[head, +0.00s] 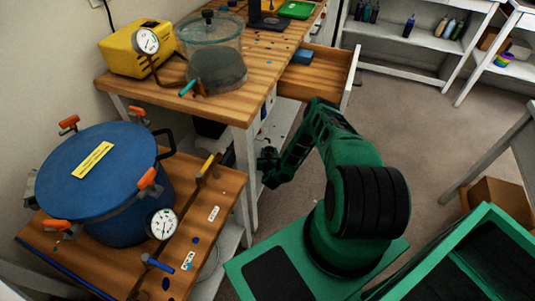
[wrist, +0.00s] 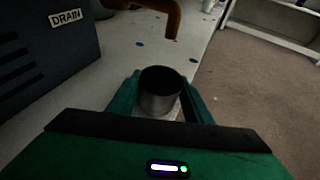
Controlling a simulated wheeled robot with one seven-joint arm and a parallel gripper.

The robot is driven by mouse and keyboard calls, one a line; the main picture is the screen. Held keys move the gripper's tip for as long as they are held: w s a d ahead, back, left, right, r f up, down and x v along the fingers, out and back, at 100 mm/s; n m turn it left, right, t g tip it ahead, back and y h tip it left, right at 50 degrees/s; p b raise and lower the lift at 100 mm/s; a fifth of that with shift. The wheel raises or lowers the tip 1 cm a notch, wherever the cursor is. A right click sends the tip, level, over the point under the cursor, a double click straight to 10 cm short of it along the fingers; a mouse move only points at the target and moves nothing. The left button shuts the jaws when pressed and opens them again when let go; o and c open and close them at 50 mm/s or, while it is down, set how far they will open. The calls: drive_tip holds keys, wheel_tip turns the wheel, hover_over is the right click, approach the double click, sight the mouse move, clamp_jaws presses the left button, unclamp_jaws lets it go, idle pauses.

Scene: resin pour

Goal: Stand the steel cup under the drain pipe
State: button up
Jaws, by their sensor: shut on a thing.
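The steel cup (wrist: 160,92) is upright between the fingers of my gripper (wrist: 161,100) in the wrist view, its open dark mouth showing. My gripper is shut on it. The brown drain pipe (wrist: 172,18) bends downward at the top of the wrist view, with its end beyond the cup and apart from it in the picture. A DRAIN label (wrist: 66,17) is on a dark box to the left. In the head view my gripper (head: 267,163) is low beside the bench's front leg, and the cup cannot be made out there. I cannot tell whether the cup's base touches the shelf.
A pale, speckled lower shelf (wrist: 125,58) lies under the pipe, with the dark box (wrist: 40,55) on its left. The carpet floor (wrist: 255,85) is clear to the right. In the head view an open drawer (head: 325,72) juts out above, and a blue pot (head: 100,180) stands left.

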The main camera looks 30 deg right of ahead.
drive_tip(key=o, duration=1.1)
drive_tip(key=v, duration=1.2)
drive_tip(key=shift+r, duration=0.1)
drive_tip(key=shift+s, duration=0.1)
